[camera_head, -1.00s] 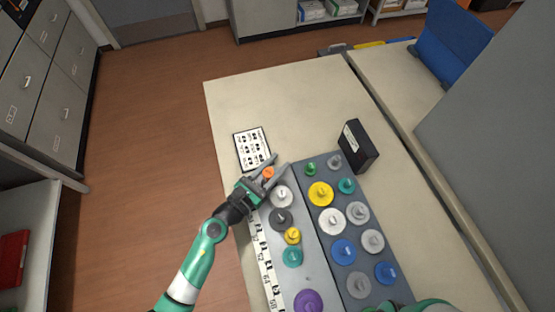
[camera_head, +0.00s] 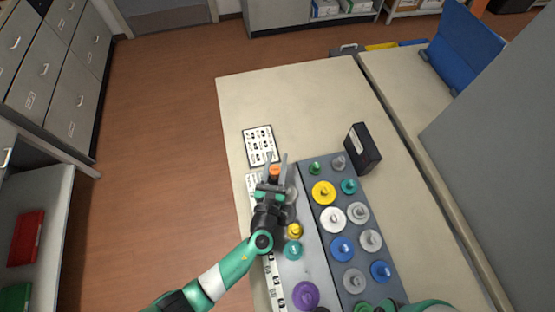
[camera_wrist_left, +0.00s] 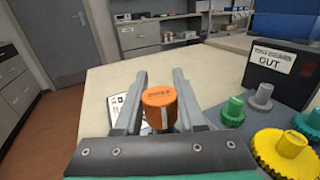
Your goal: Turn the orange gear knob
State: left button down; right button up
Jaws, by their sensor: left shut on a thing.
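The orange gear knob (camera_head: 275,171) stands at the far end of the left grey panel. In the left wrist view the orange knob (camera_wrist_left: 160,103) is upright between the two fingers. My left gripper (camera_head: 276,164) is shut on it, one finger on each side, pointing toward the far side of the table. The left fingers also show in the left wrist view (camera_wrist_left: 158,100). The gripper and wrist cover some gears behind the knob. Only a green part of my right arm shows at the bottom edge; its gripper is out of view.
A printed sheet (camera_head: 260,145) lies beyond the knob. A black box (camera_head: 363,147), labelled "OUT" in the wrist view, stands to the right. The right dark panel holds several gears, including a yellow gear (camera_head: 323,192). The table beyond is clear.

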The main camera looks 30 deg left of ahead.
pick_arm(q)
jog(key=shift+f, duration=0.1)
jog(key=c, duration=0.5)
grip_release()
